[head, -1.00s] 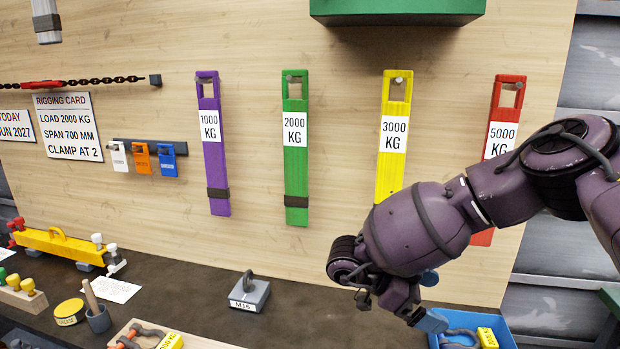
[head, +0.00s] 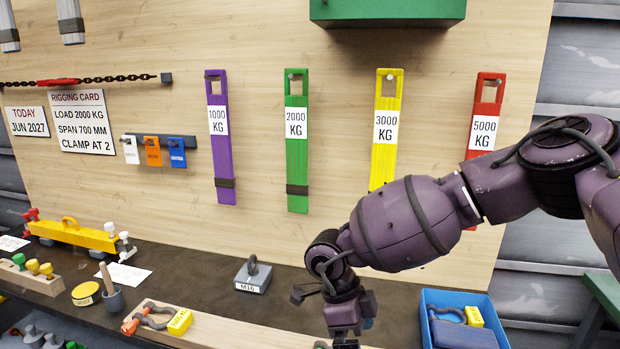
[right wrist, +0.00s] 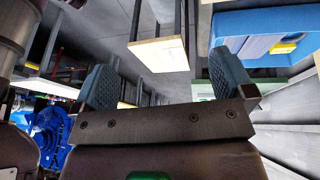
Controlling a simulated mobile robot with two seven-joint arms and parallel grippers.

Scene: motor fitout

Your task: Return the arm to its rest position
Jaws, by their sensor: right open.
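My right arm comes in from the right in the head view. Its gripper (head: 345,335) hangs low at the bottom edge, left of the blue bin (head: 425,300), with its fingertips cut off by the frame. In the right wrist view the two blue padded fingers of my right gripper (right wrist: 165,85) stand wide apart with nothing between them. My left gripper does not show in either view.
Behind the arm hang purple (head: 220,165), green (head: 296,160), yellow (head: 385,155) and red (head: 486,100) slings. On the bench are an M16 block (head: 253,278), a yellow beam (head: 80,235) and a wooden board (head: 215,325) holding shackles. The blue bin holds a shackle and a yellow tag.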

